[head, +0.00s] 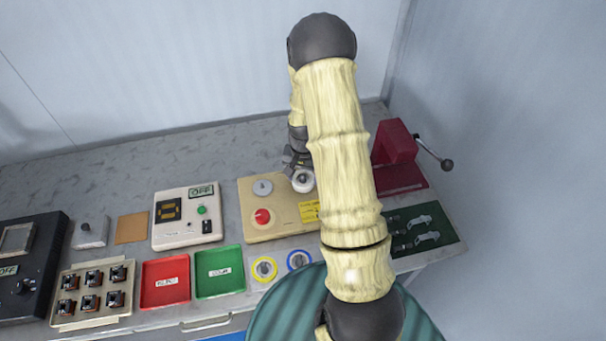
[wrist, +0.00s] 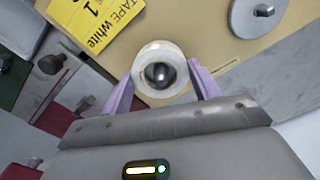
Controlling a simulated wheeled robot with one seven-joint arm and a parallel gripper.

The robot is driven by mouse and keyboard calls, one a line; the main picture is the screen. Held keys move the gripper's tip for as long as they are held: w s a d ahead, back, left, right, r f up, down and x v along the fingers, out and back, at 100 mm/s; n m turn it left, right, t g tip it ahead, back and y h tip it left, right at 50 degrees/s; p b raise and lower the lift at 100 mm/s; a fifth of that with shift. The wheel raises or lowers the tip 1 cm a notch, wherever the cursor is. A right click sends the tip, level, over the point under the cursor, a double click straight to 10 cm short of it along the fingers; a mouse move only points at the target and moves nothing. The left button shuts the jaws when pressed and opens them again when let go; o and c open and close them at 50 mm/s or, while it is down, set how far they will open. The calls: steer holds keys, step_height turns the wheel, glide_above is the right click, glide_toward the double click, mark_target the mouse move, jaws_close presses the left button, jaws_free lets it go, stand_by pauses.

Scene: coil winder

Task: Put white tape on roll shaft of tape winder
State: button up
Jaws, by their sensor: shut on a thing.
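My gripper (wrist: 162,70) is shut on the white tape (wrist: 160,50), with one purple finger on each side of the roll. A dark, shiny round end shows inside the tape's hole in the wrist view; it looks like the roll shaft (wrist: 160,74), with the tape around it. I cannot tell how far down the tape sits. In the head view the white tape (head: 303,182) is over the right part of the beige tape winder (head: 284,226), below my gripper (head: 297,170). My arm hides the winder's right edge.
A grey disc with a knob (head: 262,187), a red knob (head: 262,216) and a yellow label (head: 309,212) are on the winder. A red press (head: 396,145) stands right. Yellow (head: 264,269) and blue (head: 299,260) tape rolls lie in front. A green tray (head: 219,285) is front left.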

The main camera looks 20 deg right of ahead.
steer(key=o, duration=1.1)
steer(key=shift+c, duration=0.2)
steer(key=shift+r, duration=0.1)
step_height(320, 180, up, 17)
steer(key=b, duration=0.1)
steer(key=shift+b, duration=0.4)
steer(key=shift+r, duration=0.1)
